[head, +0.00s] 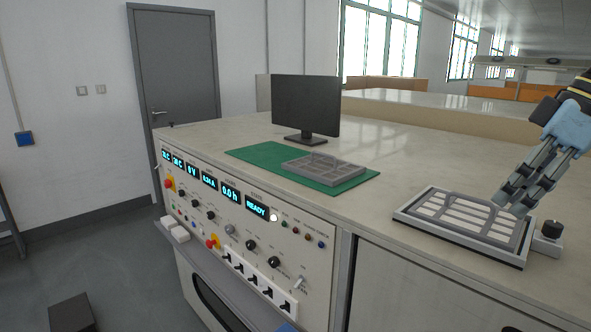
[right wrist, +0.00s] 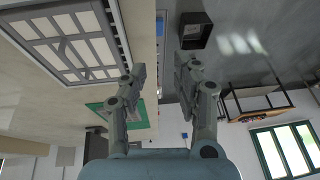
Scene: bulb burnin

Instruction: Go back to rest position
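My right gripper (head: 513,200) comes in from the right edge of the head view, beside and seemingly above the far right part of a tray with pale rectangular slots (head: 432,235). In the right wrist view the two fingers of my right gripper (right wrist: 160,68) stand apart with nothing between them. The slotted tray also shows there at upper left (right wrist: 14,17), clear of the fingers. My left gripper is in neither view.
A grey tray (head: 335,172) lies on a green mat (head: 255,152) before a monitor (head: 306,105). The panel's display reads READY (head: 257,208). The benchtop between the trays is clear.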

